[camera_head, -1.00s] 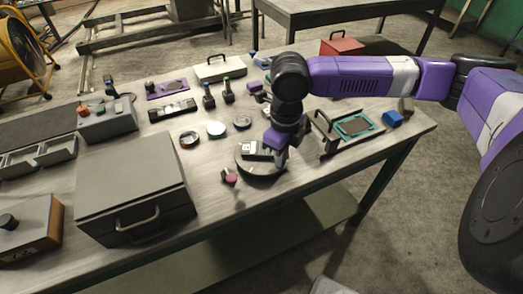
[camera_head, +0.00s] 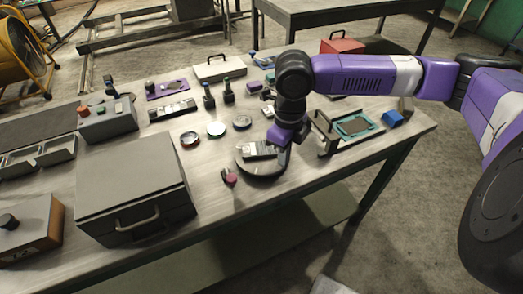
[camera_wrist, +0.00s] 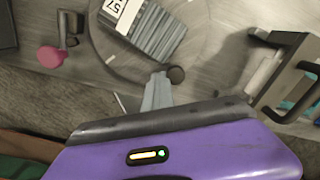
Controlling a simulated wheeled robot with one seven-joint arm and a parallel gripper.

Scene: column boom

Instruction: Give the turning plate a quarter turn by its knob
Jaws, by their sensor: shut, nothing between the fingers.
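The turning plate (camera_head: 262,176) is a round grey disc on the bench. It carries a ribbed grey block with a white numbered label (camera_head: 257,150). In the wrist view the plate (camera_wrist: 108,58) and the labelled block (camera_wrist: 150,25) fill the top middle. A dark round knob (camera_wrist: 176,74) shows near the plate's edge. My gripper (camera_wrist: 160,80) is shut and empty, its fingertips just left of the knob; I cannot tell whether they touch it. In the head view my gripper (camera_head: 286,148) is low over the plate's right side and the knob cannot be made out.
A pink-ended fitting (camera_head: 229,177) stands by the plate's front left. A handled frame with a teal-edged panel (camera_head: 352,126) is close on the right. A large grey box (camera_head: 132,180) stands left. Several small round items lie behind the plate.

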